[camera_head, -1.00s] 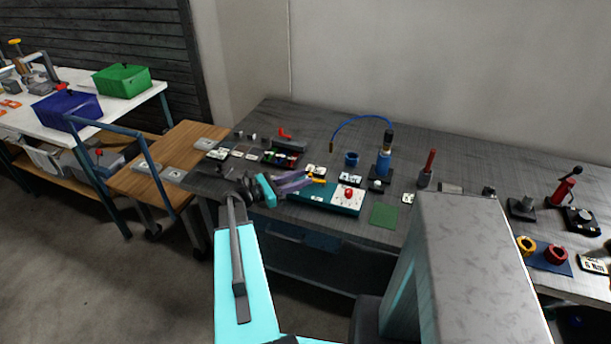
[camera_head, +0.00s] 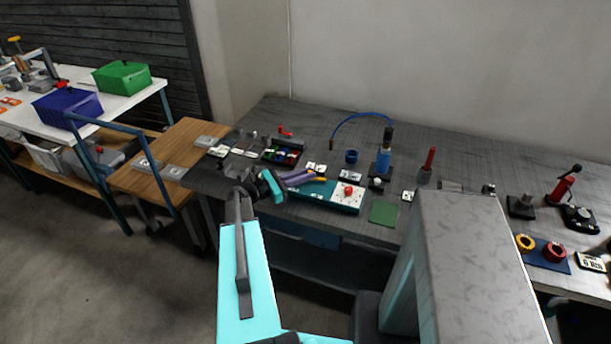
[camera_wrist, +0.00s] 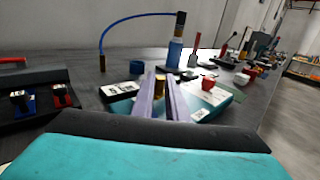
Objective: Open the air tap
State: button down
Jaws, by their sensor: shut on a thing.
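A teal base (camera_head: 326,198) with a white panel and a red knob (camera_head: 348,190) lies near the front edge of the grey bench. A small yellow handle (camera_head: 320,179), apparently the air tap's, shows at its back left. My gripper (camera_head: 313,178) reaches in from the left, with its purple fingers at the yellow handle. In the wrist view my gripper (camera_wrist: 160,84) is shut on the yellow handle (camera_wrist: 160,85), whose top shows between the fingertips. The fingers hide the tap's lower part and some of the teal base (camera_wrist: 208,98).
A blue cylinder (camera_head: 383,161) with a black top and a curved blue hose (camera_head: 350,117) stands behind. A dark tray (camera_head: 283,155) of small parts lies back left. A green mat (camera_head: 383,212) lies right of the base. My grey body part blocks the front right.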

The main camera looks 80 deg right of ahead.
jog(key=shift+d, duration=0.2)
jog(key=shift+w+d+m+g+y, duration=0.1)
jog(key=shift+d+m+g+y, duration=0.2)
jog(key=shift+m+g+y, duration=0.5)
jog(key=shift+d+m+g+y, duration=0.35)
jog(key=shift+m+y, duration=0.35)
jog(key=shift+y, duration=0.5)
jog(key=c, duration=1.7)
grip_release()
jog(key=shift+c, duration=0.2)
jog(key=shift+w, duration=0.1)
